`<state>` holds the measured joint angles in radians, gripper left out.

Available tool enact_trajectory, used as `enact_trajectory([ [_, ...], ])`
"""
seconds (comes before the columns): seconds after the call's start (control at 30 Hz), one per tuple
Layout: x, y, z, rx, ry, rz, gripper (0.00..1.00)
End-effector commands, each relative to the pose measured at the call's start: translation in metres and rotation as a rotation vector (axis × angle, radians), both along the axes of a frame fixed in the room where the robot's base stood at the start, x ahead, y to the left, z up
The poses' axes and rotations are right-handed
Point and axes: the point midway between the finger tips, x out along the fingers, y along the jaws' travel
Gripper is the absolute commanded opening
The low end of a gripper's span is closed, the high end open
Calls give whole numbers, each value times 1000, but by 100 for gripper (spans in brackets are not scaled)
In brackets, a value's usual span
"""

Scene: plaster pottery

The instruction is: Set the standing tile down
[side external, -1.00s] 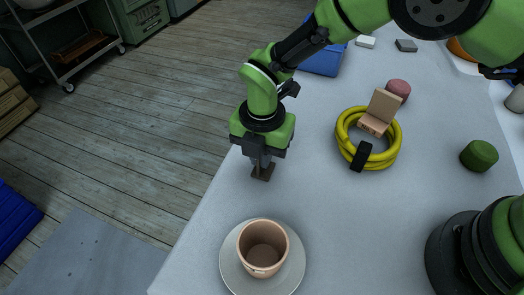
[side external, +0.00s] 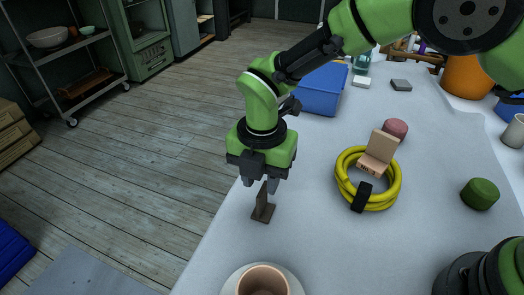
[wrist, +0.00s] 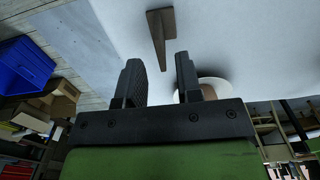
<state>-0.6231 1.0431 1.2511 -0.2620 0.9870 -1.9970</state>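A dark brown tile (side external: 262,200) stands upright on the white table, with a flat foot of the same colour at its base. It also shows from above as a T shape in the wrist view (wrist: 161,28). My gripper (side external: 260,186) is just above the tile, pointing down, with its fingers apart. In the wrist view the two fingers (wrist: 158,63) are open with an empty gap between them. The tile lies beyond the fingertips there, apart from them.
A terracotta cup (side external: 263,281) on a pale saucer (side external: 230,284) is near the front. A yellow hose coil (side external: 348,185) lies to the right with a tan L-shaped piece (side external: 380,147) at it. A pink lump (side external: 395,127), green lump (side external: 480,194) and blue bin (side external: 322,90) stand around.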

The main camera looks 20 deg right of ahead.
Motion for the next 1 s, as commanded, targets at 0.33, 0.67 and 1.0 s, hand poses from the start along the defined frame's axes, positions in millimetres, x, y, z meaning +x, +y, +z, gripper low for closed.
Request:
enact_trajectory([
  [0.33, 0, 0, 62, 0, -1, 0, 32],
  [0.67, 0, 0, 70, -2, 1, -1, 32],
  [1.0, -5, -58, 154, 125, -70, -561, 32],
])
